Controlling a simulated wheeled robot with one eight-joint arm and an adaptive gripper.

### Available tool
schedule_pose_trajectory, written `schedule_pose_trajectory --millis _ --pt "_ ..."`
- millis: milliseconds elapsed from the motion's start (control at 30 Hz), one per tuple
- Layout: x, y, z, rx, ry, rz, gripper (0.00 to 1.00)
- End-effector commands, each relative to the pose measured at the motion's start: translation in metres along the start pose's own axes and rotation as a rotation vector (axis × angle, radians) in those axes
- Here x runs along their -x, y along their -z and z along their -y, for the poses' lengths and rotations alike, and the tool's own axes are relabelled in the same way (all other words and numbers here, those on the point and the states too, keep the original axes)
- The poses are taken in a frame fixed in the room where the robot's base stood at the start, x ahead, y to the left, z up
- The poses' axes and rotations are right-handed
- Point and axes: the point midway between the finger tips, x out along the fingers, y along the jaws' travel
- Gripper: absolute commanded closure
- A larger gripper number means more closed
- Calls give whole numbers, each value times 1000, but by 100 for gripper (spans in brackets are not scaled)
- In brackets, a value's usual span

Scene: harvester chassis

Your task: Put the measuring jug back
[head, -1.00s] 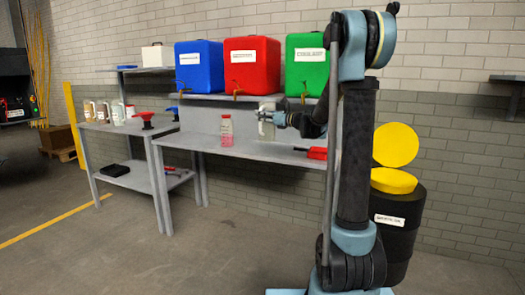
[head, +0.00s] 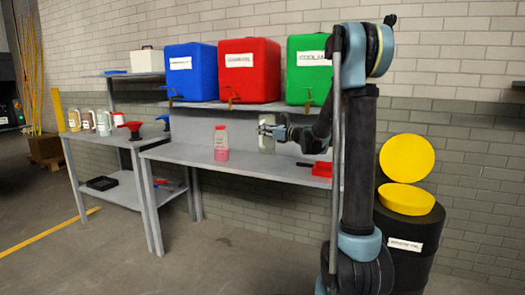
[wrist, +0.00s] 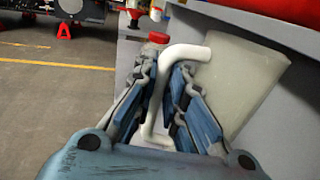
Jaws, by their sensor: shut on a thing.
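The measuring jug (head: 267,143) is pale and translucent, held upright by my gripper (head: 266,129) above the grey workbench, below the green container. In the wrist view, my gripper (wrist: 168,75) is shut on the jug's white handle, and the jug body (wrist: 245,75) stands to the right of the fingers. I cannot tell whether the jug's base touches the bench top.
A bottle with pink liquid (head: 221,143) stands on the workbench (head: 255,166), left of the jug. Blue (head: 190,70), red (head: 249,70) and green (head: 308,70) containers sit on the shelf above.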

Motion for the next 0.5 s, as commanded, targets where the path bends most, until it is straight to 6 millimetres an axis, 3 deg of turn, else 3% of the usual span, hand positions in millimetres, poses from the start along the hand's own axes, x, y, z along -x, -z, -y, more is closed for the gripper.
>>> schedule_pose_trajectory --millis 500 --pt "-2 53 -3 0 -4 0 100"
